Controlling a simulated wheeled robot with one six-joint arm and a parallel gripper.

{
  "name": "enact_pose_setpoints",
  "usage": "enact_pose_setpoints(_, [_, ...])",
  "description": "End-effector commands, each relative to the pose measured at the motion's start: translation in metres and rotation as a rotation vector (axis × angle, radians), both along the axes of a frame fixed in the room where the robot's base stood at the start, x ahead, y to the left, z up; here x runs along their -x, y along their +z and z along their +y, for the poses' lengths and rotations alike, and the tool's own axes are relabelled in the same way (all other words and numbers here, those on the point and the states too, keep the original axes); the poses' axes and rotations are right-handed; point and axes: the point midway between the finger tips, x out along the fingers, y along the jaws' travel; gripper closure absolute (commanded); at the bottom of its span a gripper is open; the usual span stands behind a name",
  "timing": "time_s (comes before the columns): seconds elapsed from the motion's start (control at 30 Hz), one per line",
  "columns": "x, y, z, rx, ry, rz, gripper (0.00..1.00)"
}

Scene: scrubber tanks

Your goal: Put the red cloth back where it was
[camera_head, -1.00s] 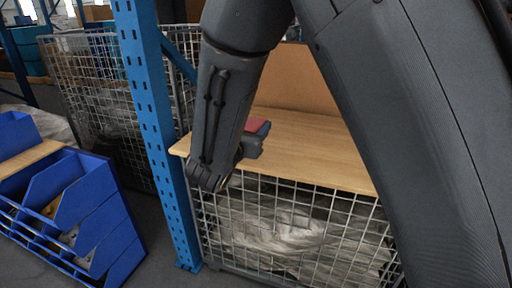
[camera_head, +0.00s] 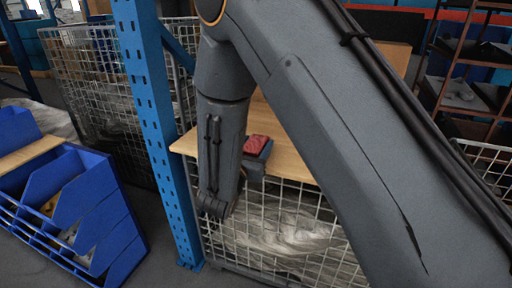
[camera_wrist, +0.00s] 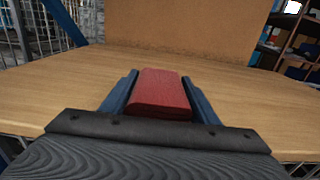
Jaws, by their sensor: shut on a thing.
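The red cloth (camera_wrist: 161,92) is a folded, block-like piece between the two blue fingers of my gripper (camera_wrist: 160,90) in the wrist view. My gripper is shut on it. In the head view the red cloth (camera_head: 256,143) shows beside my forearm, over the front edge area of the wooden tabletop (camera_head: 285,157). In the wrist view the bare tabletop (camera_wrist: 60,85) spreads around and beyond the cloth. I cannot tell whether the cloth touches the wood. My arm hides much of the tabletop in the head view.
A blue rack post (camera_head: 150,120) stands close left of the tabletop. A wire mesh cage (camera_head: 285,225) with wrapped material is below it. Blue bins (camera_head: 75,200) are at left. A brown back panel (camera_wrist: 190,30) closes the tabletop's far side. Shelves (camera_head: 470,80) stand at right.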

Motion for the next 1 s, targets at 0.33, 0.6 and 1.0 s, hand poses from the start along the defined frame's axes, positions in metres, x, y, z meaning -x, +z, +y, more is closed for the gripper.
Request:
enact_pose_setpoints(0.33, [0.0,-0.006,0.001,-0.001,0.002,-0.001,0.71])
enact_pose_setpoints(0.6, [0.0,-0.006,0.002,-0.001,0.002,-0.001,0.27])
enact_pose_setpoints(1.0, [0.021,-0.005,0.011,-0.001,0.006,0.0,0.27])
